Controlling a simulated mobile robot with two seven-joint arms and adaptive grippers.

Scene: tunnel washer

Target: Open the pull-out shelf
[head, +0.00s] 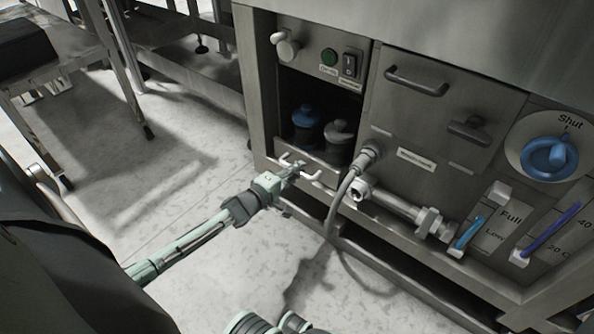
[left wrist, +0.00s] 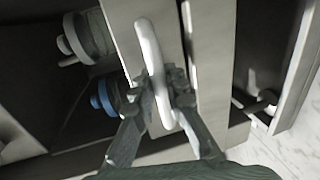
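The pull-out shelf (head: 318,172) is low in the washer's front, in an open bay, with a pale bar handle (head: 313,177) on its front edge. A blue-capped container (head: 305,128) and a grey-capped container (head: 338,142) stand in the bay behind that edge. My left gripper (head: 292,170) is at the handle. In the left wrist view the handle (left wrist: 150,45) passes between the fingers of my left gripper (left wrist: 165,88), which are closed in on it. The shelf front looks about level with the cabinet face. My right gripper is not in view.
A hose and pipe fitting (head: 362,187) stick out just right of the shelf. A knob (head: 285,48) and switch (head: 350,65) sit above the bay. A closed panel with handles (head: 417,80) is to the right.

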